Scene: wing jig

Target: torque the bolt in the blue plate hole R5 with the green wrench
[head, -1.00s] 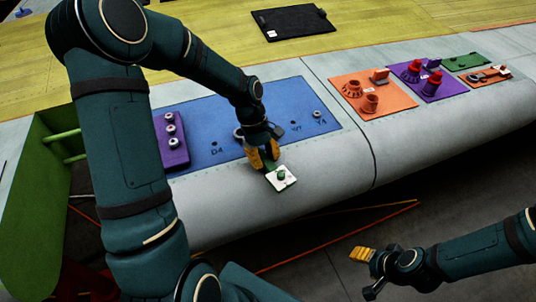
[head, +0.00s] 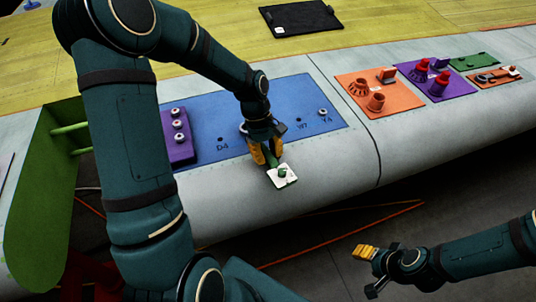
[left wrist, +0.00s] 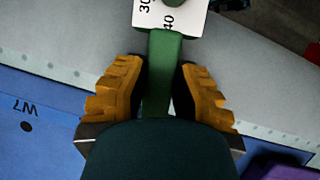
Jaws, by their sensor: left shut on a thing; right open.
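The green wrench (left wrist: 163,75) is clamped between the yellow fingers of my left gripper (left wrist: 163,88). Its white dial head, marked 30 and 40 in the left wrist view (left wrist: 170,14), sticks out over the grey wing edge in the head view (head: 282,176). The blue plate (head: 285,95) lies under and behind my left gripper (head: 265,152). R5 and any bolt there are hidden by my gripper and arm. My right gripper (head: 367,271) is open and empty, off the wing at lower right.
A purple block with several bolts (head: 179,139) stands on the blue plate's left. Orange (head: 402,101) and purple (head: 412,72) pads with fittings lie to the right. A black pad (head: 298,17) lies behind. The wing edge drops to dark floor.

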